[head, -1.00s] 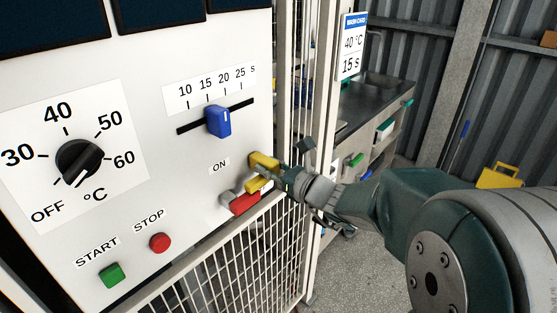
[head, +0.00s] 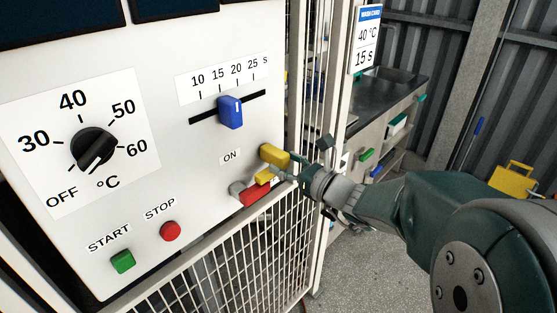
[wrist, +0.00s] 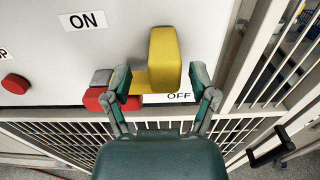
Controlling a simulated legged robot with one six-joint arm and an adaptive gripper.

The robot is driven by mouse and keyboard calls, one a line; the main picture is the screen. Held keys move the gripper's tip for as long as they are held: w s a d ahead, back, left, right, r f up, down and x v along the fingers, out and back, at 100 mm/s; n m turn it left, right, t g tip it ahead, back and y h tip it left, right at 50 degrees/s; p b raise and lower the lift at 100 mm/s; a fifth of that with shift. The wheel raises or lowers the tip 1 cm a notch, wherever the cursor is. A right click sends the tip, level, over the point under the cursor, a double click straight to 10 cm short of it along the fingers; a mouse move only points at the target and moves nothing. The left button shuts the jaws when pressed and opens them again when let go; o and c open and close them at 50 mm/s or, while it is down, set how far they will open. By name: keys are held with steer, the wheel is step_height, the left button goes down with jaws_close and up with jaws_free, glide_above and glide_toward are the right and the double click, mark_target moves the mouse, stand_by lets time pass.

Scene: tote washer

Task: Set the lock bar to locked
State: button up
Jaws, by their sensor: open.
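A yellow block-shaped handle (head: 275,156) sticks out low on the white panel, between the ON and OFF labels. It also shows in the wrist view (wrist: 163,58), with a flat yellow part running left from its lower end. A red bar (head: 256,194) with a grey end (head: 237,188) lies just below and left of it. No label names the lock bar, so I cannot tell which part it is. My gripper (wrist: 158,82) is open, its fingers on either side of the yellow handle's lower part. Contact is unclear. The left finger partly covers the red bar.
The panel also bears a blue slider (head: 231,113), a black dial (head: 93,149), a green START button (head: 123,261) and a red STOP button (head: 170,231). A mesh gate (head: 220,275) stands below. A black handle (wrist: 272,147) is at lower right in the wrist view.

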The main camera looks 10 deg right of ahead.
steer(key=v, duration=1)
steer(key=shift+a, duration=0.15)
steer(key=s+a+f+n+g+h, duration=0.2)
steer(key=s+a+f+n+g, duration=0.3)
steer(key=s+a+n+g, duration=0.8)
steer(key=s+d+n+t+h, duration=0.2)
steer(key=d+n+t+h, duration=0.2)
steer(key=d+n+h, duration=0.4)
steer(key=d+n, duration=0.2)
steer(key=n, duration=0.5)
steer(key=shift+s+d+r+n+h, duration=0.3)
steer(key=shift+s+d+n, duration=0.05)
steer(key=shift+d+n, duration=0.05)
steer(key=shift+a, duration=0.1)
